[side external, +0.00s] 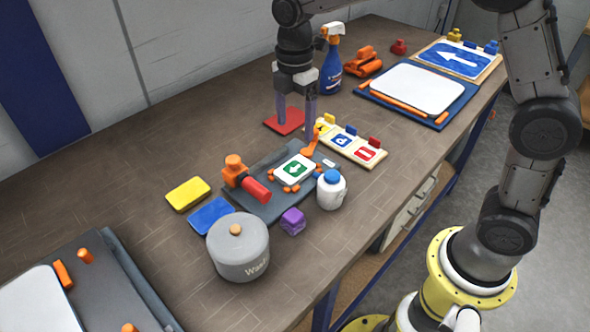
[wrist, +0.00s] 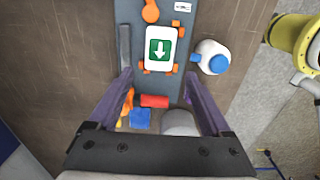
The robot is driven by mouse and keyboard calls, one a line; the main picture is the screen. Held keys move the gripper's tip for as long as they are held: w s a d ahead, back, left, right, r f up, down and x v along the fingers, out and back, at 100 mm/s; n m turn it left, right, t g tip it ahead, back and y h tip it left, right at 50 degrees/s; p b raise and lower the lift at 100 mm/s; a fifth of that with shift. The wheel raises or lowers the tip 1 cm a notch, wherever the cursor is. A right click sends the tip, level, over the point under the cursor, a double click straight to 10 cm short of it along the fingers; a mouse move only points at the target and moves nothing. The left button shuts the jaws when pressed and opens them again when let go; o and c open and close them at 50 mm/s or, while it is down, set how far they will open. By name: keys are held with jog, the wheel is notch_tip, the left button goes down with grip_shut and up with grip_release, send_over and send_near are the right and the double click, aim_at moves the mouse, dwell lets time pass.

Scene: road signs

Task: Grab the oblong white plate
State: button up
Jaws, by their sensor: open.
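A large rounded white plate (side external: 418,88) lies on a dark blue board (side external: 443,122) at the back right, with orange clamps along its near edge. Another white plate (side external: 38,302) is cut off at the lower left, on a grey board (side external: 112,285). A small white plate with a green arrow (side external: 295,169) lies on the central grey board, held among orange pegs; it also shows in the wrist view (wrist: 160,48). My gripper (side external: 296,118) is open and empty above the table, behind the central board; its fingers (wrist: 158,80) show spread apart in the wrist view.
A red square (side external: 285,121) lies near my fingers. A blue spray bottle (side external: 331,72) stands behind. A sign strip (side external: 350,142), white bottle (side external: 331,189), purple cube (side external: 292,221), grey pot (side external: 238,247), yellow block (side external: 188,193) and blue block (side external: 211,215) crowd the middle.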

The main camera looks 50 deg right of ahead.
aim_at(295, 169)
notch_tip(295, 169, down, 12)
jog(key=shift+f, duration=0.1)
jog(key=c, duration=1)
